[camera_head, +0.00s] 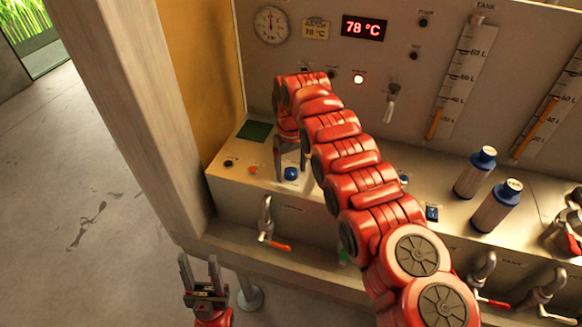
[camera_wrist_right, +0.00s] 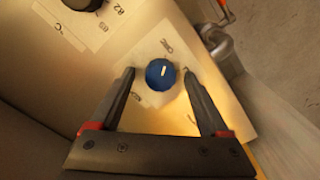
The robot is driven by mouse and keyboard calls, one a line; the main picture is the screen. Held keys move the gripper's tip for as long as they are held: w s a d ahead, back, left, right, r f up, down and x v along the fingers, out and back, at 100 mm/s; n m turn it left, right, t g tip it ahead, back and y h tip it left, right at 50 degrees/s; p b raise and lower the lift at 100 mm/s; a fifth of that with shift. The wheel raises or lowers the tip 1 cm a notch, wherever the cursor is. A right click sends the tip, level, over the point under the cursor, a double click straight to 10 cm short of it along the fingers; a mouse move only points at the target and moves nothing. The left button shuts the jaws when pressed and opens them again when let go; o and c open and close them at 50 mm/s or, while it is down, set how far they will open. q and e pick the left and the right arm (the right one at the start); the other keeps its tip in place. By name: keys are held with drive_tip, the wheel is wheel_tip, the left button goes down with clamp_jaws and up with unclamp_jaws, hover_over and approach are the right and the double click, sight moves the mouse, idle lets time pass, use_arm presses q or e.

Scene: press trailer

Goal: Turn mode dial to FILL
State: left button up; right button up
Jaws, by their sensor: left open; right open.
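The mode dial looks to be the blue round knob (camera_head: 291,173) on the sloping panel. In the right wrist view the blue knob (camera_wrist_right: 160,74) has a short white mark and sits on a pale label plate whose lettering is too blurred to read. My right gripper (camera_head: 290,158) is open over the knob and points down at it. In the right wrist view its two fingertips (camera_wrist_right: 159,70) stand on either side of the knob; I cannot tell whether they touch it. My left gripper (camera_head: 200,268) is open and empty at the lower left, in front of the bench.
A red button (camera_head: 253,170) and a dark green square (camera_head: 255,131) are near the knob. A tap (camera_head: 266,222) with an orange handle hangs below. Two bottles (camera_head: 495,207) stand on the ledge at right. A black knob (camera_wrist_right: 82,3) shows in the right wrist view.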

clamp_jaws()
drive_tip(key=shift+f+m+b, duration=0.2)
drive_tip(key=shift+m+b, duration=1)
drive_tip(key=shift+b, duration=0.15)
drive_tip(key=shift+m+b, duration=0.6)
drive_tip(key=shift+m, duration=0.3)
drive_tip(key=shift+r+m+b, duration=0.1)
drive_tip(key=shift+m+b, duration=0.25)
drive_tip(key=shift+m, duration=1.45)
drive_tip(key=shift+r+m, duration=0.15)
drive_tip(key=shift+m, duration=2.95)
